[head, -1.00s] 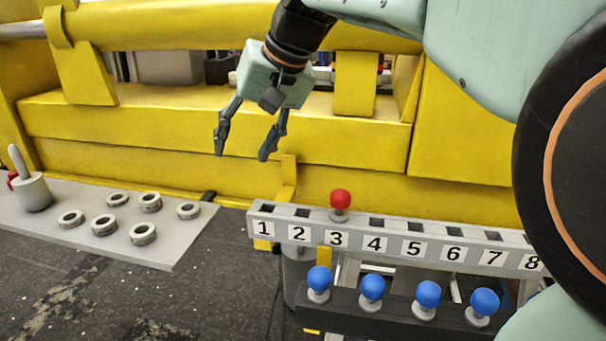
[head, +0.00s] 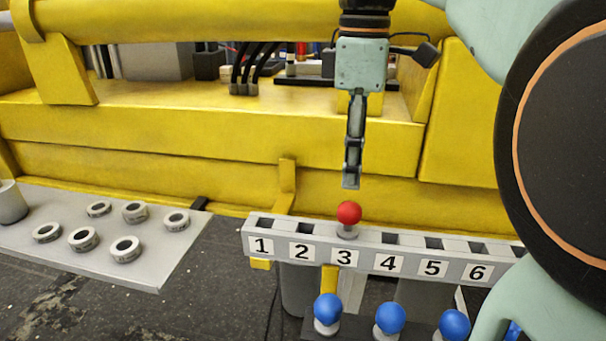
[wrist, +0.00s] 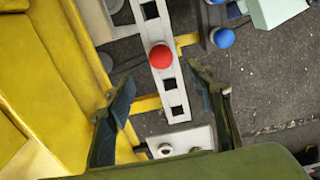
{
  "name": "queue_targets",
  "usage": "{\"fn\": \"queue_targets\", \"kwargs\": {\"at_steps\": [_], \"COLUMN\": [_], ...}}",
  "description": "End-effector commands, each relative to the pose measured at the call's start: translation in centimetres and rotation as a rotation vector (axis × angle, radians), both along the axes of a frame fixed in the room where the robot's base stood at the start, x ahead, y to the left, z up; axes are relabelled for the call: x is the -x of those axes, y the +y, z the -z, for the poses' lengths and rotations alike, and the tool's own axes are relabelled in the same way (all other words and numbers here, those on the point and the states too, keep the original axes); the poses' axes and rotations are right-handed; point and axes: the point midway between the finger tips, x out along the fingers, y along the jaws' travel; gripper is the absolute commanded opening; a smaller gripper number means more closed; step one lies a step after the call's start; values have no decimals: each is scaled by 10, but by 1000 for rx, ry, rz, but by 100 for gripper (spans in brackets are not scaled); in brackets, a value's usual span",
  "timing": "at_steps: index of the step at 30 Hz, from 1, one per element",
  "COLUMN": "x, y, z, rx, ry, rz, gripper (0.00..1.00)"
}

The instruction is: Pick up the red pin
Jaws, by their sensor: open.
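The red pin (head: 348,213) has a round red head on a pale base and stands upright in the numbered rail (head: 300,257), above the label 3. In the wrist view the red pin (wrist: 160,57) shows beyond my fingertips, in line with the gap between them. My gripper (head: 351,186) points down just above the pin in the head view, seen edge-on so its fingers overlap. In the wrist view my gripper (wrist: 160,86) has its two fingers wide apart with nothing between them. It does not touch the pin.
Several blue-headed pins (head: 390,318) stand in a dark rack in front of the rail. A grey plate (head: 150,270) with several metal rings lies to the left. A yellow machine frame (head: 200,135) rises close behind the rail.

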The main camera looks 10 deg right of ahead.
Motion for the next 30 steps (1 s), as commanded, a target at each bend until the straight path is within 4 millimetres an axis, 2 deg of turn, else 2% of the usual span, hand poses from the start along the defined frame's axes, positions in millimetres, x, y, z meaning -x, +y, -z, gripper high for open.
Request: {"fn": "queue_targets", "kwargs": {"at_steps": [6, 14, 22, 25, 30], "x": [2, 1, 3, 2, 2], "y": [-1, -1, -1, -1, -1], "z": [35, 58, 96, 104, 106], "rx": [2, 1, 1, 1, 1], "ry": [7, 3, 4, 3, 1], "rz": [-8, -6, -5, -5, -5], "gripper": [49, 49, 49, 49, 49]}}
